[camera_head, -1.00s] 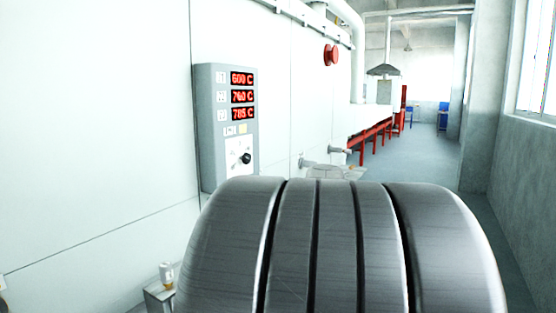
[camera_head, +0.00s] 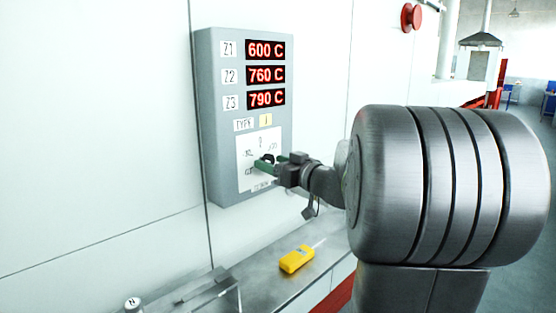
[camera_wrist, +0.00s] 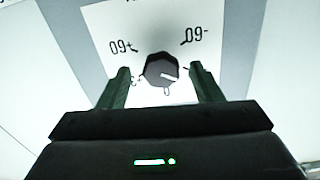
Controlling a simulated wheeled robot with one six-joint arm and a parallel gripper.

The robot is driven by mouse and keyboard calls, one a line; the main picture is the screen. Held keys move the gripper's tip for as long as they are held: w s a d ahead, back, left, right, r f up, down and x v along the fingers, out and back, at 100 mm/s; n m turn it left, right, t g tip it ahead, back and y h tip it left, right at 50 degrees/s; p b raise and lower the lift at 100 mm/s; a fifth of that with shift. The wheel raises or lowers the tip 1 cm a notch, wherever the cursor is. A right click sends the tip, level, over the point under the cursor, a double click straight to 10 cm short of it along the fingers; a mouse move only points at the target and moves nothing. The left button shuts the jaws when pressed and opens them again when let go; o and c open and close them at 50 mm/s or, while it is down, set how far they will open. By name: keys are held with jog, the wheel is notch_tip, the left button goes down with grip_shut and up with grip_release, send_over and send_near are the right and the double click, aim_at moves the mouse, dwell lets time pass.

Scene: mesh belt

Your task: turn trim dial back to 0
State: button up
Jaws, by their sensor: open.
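The trim dial (camera_wrist: 161,69) is a black faceted knob with a white pointer line on a white plate of the grey control panel (camera_head: 214,150). My gripper (camera_wrist: 161,88) is open, with one green finger on each side of the dial and gaps showing between. In the head view my gripper (camera_head: 269,162) is at the plate and partly hides the dial (camera_head: 268,158).
The panel's red displays read 600 C, 760 C and 790 C. A yellow handheld device (camera_head: 297,259) lies on the metal ledge (camera_head: 262,288) below. Open floor lies at the far right.

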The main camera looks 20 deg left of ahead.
jog(key=shift+a, duration=0.3)
jog(key=c, duration=1)
jog(key=shift+f+b, duration=0.1)
jog(key=shift+b, duration=0.2)
